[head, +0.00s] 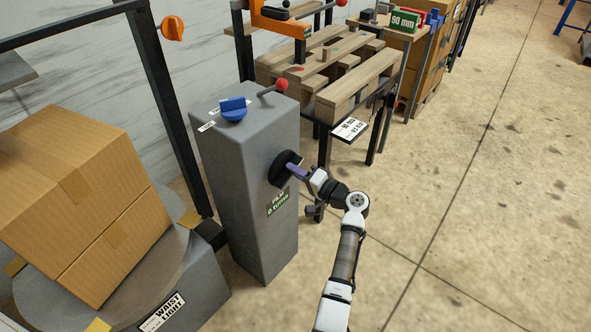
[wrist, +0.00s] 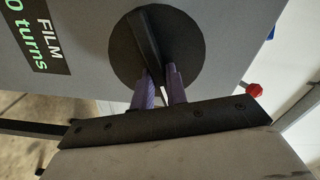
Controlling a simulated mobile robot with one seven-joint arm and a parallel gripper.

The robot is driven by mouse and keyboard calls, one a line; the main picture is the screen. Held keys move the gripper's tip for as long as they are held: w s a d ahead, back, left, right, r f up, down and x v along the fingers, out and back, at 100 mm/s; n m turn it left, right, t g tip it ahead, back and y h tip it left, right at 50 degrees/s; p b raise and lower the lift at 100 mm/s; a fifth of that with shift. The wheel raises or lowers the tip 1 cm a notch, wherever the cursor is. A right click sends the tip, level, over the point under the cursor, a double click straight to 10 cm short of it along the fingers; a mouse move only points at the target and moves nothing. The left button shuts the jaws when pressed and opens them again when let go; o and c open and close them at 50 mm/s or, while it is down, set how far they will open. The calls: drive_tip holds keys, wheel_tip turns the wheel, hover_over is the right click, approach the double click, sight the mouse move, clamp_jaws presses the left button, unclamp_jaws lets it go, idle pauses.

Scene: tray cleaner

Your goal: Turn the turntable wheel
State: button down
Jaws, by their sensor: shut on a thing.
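The black round wheel (head: 285,168) sits on the side face of a grey pedestal (head: 240,160), above a label that reads FILM and a number of turns. In the wrist view the wheel (wrist: 128,62) is a dark disc with a raised bar (wrist: 146,40) across it. My gripper (head: 296,171) reaches the wheel from the right. In the wrist view its purple fingers (wrist: 160,80) are shut on the near end of the bar, one on each side. The fingertips hide part of that end.
A blue knob (head: 233,109) and a red-tipped lever (head: 281,85) are on the pedestal top. Cardboard boxes (head: 75,190) stand on a round turntable (head: 170,270) at left. A wooden pallet (head: 350,85) is behind. The floor at right is clear.

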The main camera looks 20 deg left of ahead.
drive_tip(key=m+p, duration=0.5)
drive_tip(key=m, duration=0.5)
drive_tip(key=s+f+m+p, duration=0.1)
drive_tip(key=m+p, duration=0.5)
drive_tip(key=m, duration=0.5)
drive_tip(key=s+m+p, duration=0.1)
drive_tip(key=m+p, duration=0.5)
drive_tip(key=m, duration=0.5)
drive_tip(key=shift+s+a+f, duration=0.15)
drive_tip(key=shift+a+f, duration=0.15)
drive_tip(key=shift+a, duration=0.1)
drive_tip(key=shift+r+m, duration=0.15)
drive_tip(key=shift+m, duration=1.05)
drive_tip(key=c, duration=1.4)
unclamp_jaws()
drive_tip(key=shift+c, duration=0.2)
drive_tip(key=shift+d+r, duration=0.1)
drive_tip(key=shift+d, duration=0.05)
